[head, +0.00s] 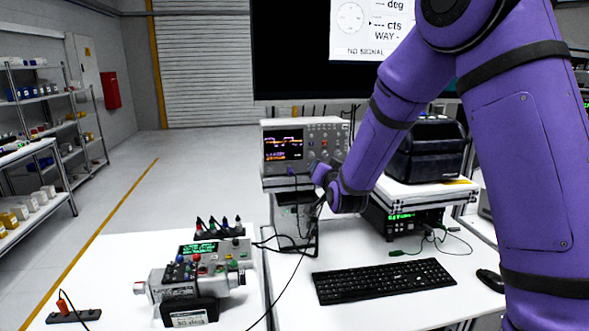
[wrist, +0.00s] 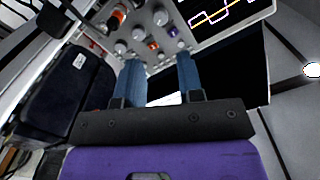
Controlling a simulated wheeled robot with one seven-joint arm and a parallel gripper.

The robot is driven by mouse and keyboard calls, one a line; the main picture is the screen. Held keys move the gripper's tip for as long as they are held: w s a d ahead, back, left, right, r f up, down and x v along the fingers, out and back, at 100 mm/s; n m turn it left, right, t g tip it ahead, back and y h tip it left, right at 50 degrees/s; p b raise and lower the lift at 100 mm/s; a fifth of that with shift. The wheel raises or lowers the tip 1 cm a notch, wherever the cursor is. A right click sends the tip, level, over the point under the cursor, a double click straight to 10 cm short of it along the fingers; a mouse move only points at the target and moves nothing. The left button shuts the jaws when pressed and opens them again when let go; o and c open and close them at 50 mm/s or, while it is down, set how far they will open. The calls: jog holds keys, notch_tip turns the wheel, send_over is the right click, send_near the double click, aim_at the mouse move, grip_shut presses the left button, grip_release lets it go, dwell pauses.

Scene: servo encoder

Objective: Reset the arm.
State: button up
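My purple arm comes down from the upper right in the head view. Its wrist end (head: 347,197) is beside the oscilloscope (head: 290,146), partly overlapping it. In the wrist view my gripper (wrist: 160,62) has its two blue fingers apart, with nothing visible between them. The fingers point toward the oscilloscope's front panel of knobs (wrist: 152,32). I cannot tell how much gap is left between fingertips and panel. The fingertips are not clear in the head view.
A servo test unit (head: 197,270) stands on the white table at the left, with probes (head: 218,228) behind it and cables around it. A keyboard (head: 383,281) and mouse (head: 490,280) lie on the right desk. A large monitor reading NO SIGNAL (head: 320,50) hangs behind.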

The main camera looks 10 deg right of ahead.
jog(key=s+d+r+n+g, duration=0.1)
jog(key=s+d+r+g, duration=0.2)
jog(key=s, duration=0.6)
jog(key=s+d+r+n+g, duration=0.1)
jog(key=s+r+n+g, duration=0.2)
jog(key=s, duration=0.7)
jog(key=s+d+r+g, duration=0.1)
jog(key=s+r+g, duration=0.3)
jog(key=s, duration=0.5)
jog(key=s+d+n+g, duration=0.1)
jog(key=s+d+g, duration=0.1)
jog(key=s, duration=1.3)
jog(key=shift+g, duration=0.3)
jog(key=shift+s+d, duration=0.1)
